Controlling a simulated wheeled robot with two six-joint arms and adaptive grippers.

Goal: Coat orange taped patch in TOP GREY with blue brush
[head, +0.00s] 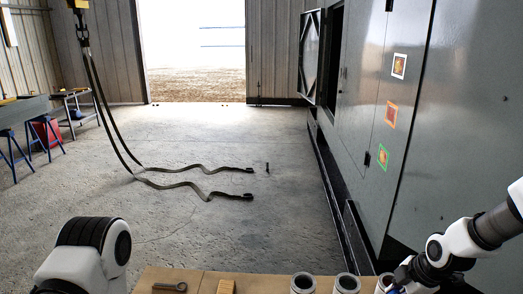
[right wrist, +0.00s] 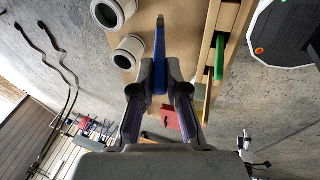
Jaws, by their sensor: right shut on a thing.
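The orange taped patch (head: 391,114) is on the grey enclosure wall at the right, between a white-taped patch (head: 399,66) above and a green-taped patch (head: 383,157) below. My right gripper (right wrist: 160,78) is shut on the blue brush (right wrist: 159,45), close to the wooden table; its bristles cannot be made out. Light cans stand along the table's front, a left one (head: 303,284), a middle one (head: 347,283) and a right one (head: 385,283) by my right gripper. No label is readable, so I cannot tell which is TOP GREY. My left gripper is out of view.
A green handle (right wrist: 219,58) sits in a wooden rack beside the blue brush. Straps (head: 190,186) lie on the floor. The floor before the enclosure is otherwise clear.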

